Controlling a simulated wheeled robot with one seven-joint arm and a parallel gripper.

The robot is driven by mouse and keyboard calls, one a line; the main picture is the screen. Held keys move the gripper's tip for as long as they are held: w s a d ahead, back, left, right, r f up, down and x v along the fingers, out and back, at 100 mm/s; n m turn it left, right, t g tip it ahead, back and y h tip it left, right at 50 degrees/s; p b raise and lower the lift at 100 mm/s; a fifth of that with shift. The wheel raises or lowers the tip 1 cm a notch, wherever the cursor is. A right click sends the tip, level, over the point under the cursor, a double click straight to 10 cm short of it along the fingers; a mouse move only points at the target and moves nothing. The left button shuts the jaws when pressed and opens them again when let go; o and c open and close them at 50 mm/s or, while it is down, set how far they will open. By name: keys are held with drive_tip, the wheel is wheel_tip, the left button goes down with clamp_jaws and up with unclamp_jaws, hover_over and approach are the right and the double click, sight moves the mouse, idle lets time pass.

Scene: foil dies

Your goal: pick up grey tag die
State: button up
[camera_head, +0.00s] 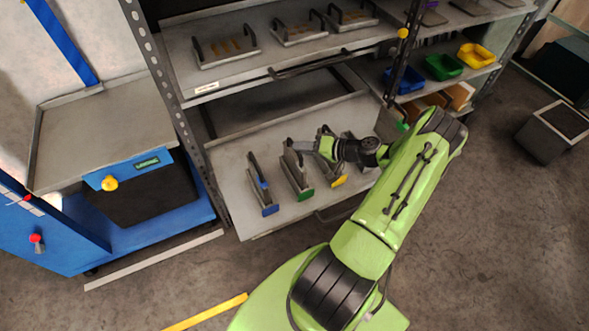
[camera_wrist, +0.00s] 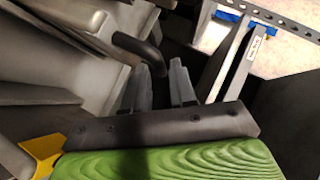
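No grey tag shows clearly in either view. On the lower pull-out shelf, upright dies stand in a row: a blue-tagged die (camera_head: 262,188), a green-tagged die (camera_head: 294,170) and a yellow-tagged die (camera_head: 337,170). Another plate (camera_head: 350,137) shows behind my arm on the right; its tag is hidden. My gripper (camera_head: 302,146) is over the row, near the top of the green-tagged die, fingers pointing left. In the wrist view, its two fingers (camera_wrist: 161,70) stand apart with no die between them. A black handle (camera_wrist: 138,50) is close to the left finger; I cannot tell whether they touch.
The upper shelf (camera_head: 250,75), with several flat dies, overhangs the back of the lower one. A rack post (camera_head: 165,70) and a blue cart (camera_head: 120,225) stand left. Coloured bins (camera_head: 443,66) sit on the shelves to the right.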

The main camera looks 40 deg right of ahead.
drive_tip(key=x, duration=0.3)
drive_tip(key=shift+a+f, duration=0.15)
clamp_jaws()
idle(1.1)
